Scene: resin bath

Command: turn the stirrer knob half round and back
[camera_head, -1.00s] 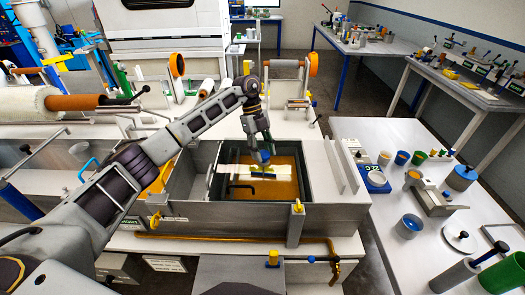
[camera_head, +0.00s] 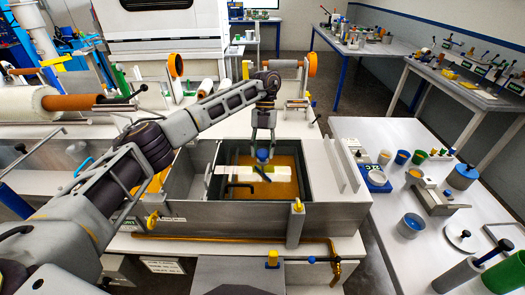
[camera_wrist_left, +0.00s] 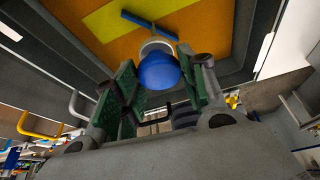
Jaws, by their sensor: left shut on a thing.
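The blue stirrer knob (camera_head: 263,155) stands over the resin bath (camera_head: 180,190), a grey tank of orange resin. It also shows in the left wrist view (camera_wrist_left: 158,72), on a pale collar. My left gripper (camera_head: 263,147) comes down from above and is shut on the knob, its green-padded fingers (camera_wrist_left: 160,88) on either side. Below the knob is a dark blue stirrer bar (camera_head: 262,174), lying aslant over a white and yellow strip; the bar shows in the wrist view too (camera_wrist_left: 150,25). My right gripper is not in view.
The tank's grey walls stand close around the stirrer. A black bent handle (camera_head: 240,186) is at its left front. A roller (camera_head: 284,63) with orange end discs stands behind.

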